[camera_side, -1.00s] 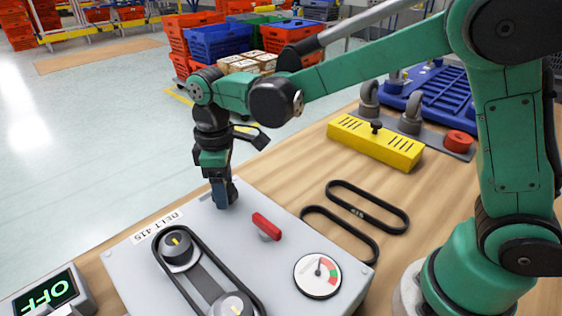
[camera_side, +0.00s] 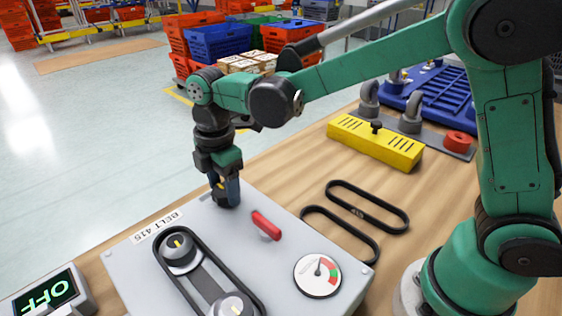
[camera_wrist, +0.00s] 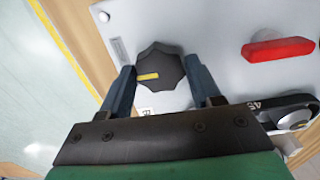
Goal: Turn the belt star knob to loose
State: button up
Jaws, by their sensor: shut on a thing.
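The star knob (camera_wrist: 166,70) is black with a lobed rim and a yellow mark, which lies nearly level, left of its centre, in the wrist view. It sits on the light grey panel (camera_side: 300,235) labelled BELT 415. My gripper (camera_wrist: 162,66) points down over the panel's far corner, with its two dark fingers on opposite sides of the knob, shut on it. In the side view my gripper (camera_side: 228,203) hides the knob. A black belt (camera_side: 213,262) runs around two pulleys on the panel.
A red handle (camera_side: 266,226) stands close to my gripper. A dial gauge (camera_side: 317,276), a yellow cover (camera_side: 376,143) and loose belts (camera_side: 367,207) are to the right. An OFF display (camera_side: 52,294) is at lower left.

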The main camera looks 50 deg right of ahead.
aim_at(224, 190)
dwell(0.6)
jog(key=o, duration=1.2)
jog(key=shift+o, duration=0.2)
jog(key=shift+r, duration=2.85)
jog(key=s+d+m+t, duration=0.7)
jog(key=s+d+m, duration=0.2)
jog(key=m, duration=0.8)
jog(key=shift+s+d+f+m, duration=0.15)
jog(key=shift+d+f+m, duration=0.25)
jog(key=shift+d, duration=0.6)
